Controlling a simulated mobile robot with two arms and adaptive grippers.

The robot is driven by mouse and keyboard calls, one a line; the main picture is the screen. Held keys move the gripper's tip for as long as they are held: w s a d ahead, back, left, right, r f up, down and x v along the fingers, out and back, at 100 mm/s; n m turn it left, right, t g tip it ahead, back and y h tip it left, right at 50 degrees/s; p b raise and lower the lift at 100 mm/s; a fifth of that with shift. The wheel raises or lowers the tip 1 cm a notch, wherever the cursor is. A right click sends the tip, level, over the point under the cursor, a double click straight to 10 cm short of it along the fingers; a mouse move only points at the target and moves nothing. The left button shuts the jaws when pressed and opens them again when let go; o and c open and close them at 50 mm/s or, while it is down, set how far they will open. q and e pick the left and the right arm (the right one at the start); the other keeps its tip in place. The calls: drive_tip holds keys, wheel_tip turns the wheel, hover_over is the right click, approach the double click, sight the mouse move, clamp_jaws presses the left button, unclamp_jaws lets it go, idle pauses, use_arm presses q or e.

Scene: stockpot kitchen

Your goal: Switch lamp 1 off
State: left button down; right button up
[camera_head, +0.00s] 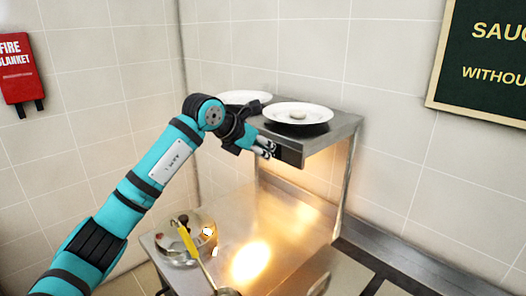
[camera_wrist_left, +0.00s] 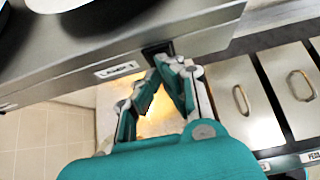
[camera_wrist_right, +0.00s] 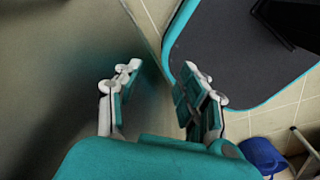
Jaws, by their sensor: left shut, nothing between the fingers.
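A steel shelf (camera_head: 338,132) stands over the counter, and a warm light glows beneath it onto the steel top. In the left wrist view its front edge (camera_wrist_left: 70,68) carries a white label (camera_wrist_left: 118,69), too small to read surely, and a dark switch (camera_wrist_left: 157,48) beside it. My left gripper (camera_head: 268,150) is at this front edge, shut and empty. Its fingertips (camera_wrist_left: 172,62) are just below the dark switch; I cannot tell whether they touch it. The lamp itself is hidden under the shelf. My right gripper (camera_wrist_right: 160,80) is open and empty, away from the shelf.
White plates (camera_head: 297,113) sit on the shelf. A pot (camera_head: 187,240) with a yellow-handled utensil (camera_head: 187,238) is on the counter below. Lidded steel containers (camera_wrist_left: 245,100) lie right of the switch. A fire blanket box (camera_head: 17,68) hangs on the left wall.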

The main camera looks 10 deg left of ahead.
drive_tip(key=shift+r, duration=0.15)
drive_tip(key=shift+r+p, duration=0.4)
drive_tip(key=shift+p, duration=0.1)
